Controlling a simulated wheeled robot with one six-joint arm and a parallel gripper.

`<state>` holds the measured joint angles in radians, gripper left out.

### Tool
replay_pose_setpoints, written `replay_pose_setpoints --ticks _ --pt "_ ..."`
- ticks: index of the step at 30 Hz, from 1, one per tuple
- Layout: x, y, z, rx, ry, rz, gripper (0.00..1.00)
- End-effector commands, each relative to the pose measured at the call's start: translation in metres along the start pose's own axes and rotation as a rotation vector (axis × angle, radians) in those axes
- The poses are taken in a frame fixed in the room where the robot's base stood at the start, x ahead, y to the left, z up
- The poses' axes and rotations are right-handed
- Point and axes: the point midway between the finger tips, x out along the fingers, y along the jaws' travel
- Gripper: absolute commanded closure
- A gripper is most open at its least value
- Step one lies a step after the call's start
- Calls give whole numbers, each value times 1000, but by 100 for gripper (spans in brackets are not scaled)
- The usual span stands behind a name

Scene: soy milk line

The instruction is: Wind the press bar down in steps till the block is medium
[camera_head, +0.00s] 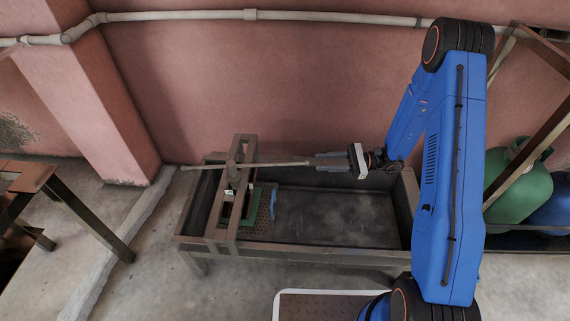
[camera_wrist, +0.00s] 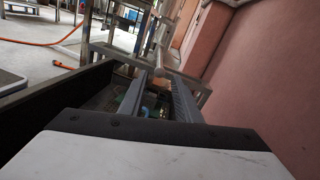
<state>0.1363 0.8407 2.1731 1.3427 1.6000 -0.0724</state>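The press bar (camera_head: 270,164) is a long pale rod across the top of the brown press frame (camera_head: 222,235). A screw runs down from it to a green mould (camera_head: 250,217). I cannot make out the block or its firmness. My gripper (camera_head: 318,161) is level with the bar at its right end, fingers pointing left along it. In the wrist view the fingers (camera_wrist: 161,72) stand apart, with the bar's end (camera_wrist: 163,62) at the gap between their tips. Whether they touch it is unclear.
The press stands in the left part of a dark metal trough (camera_head: 335,215); the trough's right part is empty. A pink wall (camera_head: 300,80) rises close behind.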

Motion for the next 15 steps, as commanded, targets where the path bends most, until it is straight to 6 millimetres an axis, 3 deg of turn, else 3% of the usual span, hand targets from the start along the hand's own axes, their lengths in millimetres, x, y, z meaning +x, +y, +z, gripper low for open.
replay_pose_setpoints --ticks 15 --pt "90 1 1 1 -1 4 70"
